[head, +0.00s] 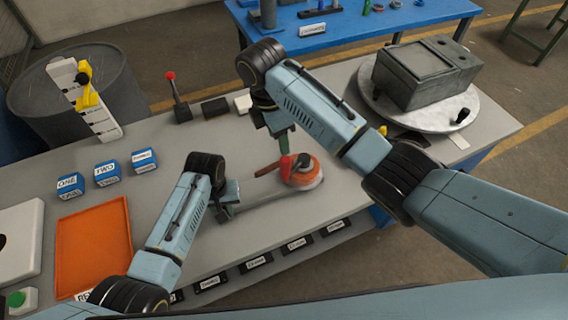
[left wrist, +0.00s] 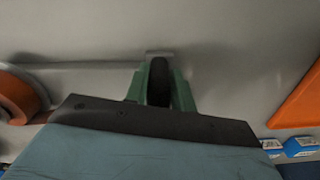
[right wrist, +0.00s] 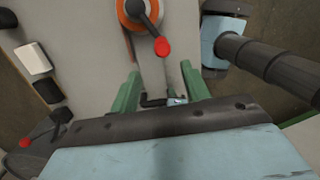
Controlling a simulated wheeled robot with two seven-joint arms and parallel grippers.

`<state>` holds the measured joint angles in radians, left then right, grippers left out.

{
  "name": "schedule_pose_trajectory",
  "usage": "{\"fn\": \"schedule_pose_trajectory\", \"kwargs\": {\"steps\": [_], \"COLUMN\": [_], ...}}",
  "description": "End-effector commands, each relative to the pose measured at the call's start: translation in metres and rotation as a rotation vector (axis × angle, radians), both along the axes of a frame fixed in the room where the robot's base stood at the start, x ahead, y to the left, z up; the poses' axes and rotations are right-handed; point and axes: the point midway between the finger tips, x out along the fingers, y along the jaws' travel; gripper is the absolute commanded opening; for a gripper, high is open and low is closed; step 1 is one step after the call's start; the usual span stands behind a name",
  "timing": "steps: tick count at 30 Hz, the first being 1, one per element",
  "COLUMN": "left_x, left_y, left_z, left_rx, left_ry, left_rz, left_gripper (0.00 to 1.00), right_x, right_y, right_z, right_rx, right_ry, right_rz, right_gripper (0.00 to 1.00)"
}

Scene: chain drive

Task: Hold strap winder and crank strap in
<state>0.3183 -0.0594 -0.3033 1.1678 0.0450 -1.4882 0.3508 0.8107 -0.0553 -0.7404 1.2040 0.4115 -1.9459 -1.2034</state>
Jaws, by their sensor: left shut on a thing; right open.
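The strap winder (head: 304,174) is an orange and grey disc with a crank on top that ends in a red knob (head: 285,166). It lies on the grey bench. A thin bar runs left from it toward my left gripper (head: 228,200), whose fingers are shut on a dark handle (left wrist: 158,82) at its end. In the left wrist view the winder's orange edge (left wrist: 22,95) shows at left. My right gripper (head: 281,150) is open beside the red knob, seemingly above the bench. In the right wrist view the knob (right wrist: 162,47) lies beyond the fingertips, not clearly between them.
An orange tray (head: 93,240) and several blue labelled blocks (head: 106,173) are at left. A red-tipped lever (head: 178,95) and black and white blocks (head: 215,107) stand behind. A grey box (head: 425,72) sits on a round plate (head: 470,100) at back right.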

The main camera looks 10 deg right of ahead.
Motion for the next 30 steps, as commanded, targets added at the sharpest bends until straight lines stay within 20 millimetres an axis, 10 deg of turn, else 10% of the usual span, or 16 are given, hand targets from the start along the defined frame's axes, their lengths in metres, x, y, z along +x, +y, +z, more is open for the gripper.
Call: {"fn": "schedule_pose_trajectory", "kwargs": {"steps": [11, 30], "left_x": [-0.001, -0.001], "left_y": [0.000, 0.000], "left_z": [-0.001, -0.001], "left_rx": [0.004, 0.003], "left_ry": [0.004, 0.003], "left_rz": [-0.003, -0.004], "left_gripper": [0.00, 0.00], "right_x": [-0.005, -0.005], "right_y": [-0.018, -0.018], "right_z": [0.003, -0.102], "right_rx": [0.129, 0.127], "right_ry": [0.002, 0.001], "right_rz": [0.231, 0.228], "right_gripper": [0.47, 0.47]}}
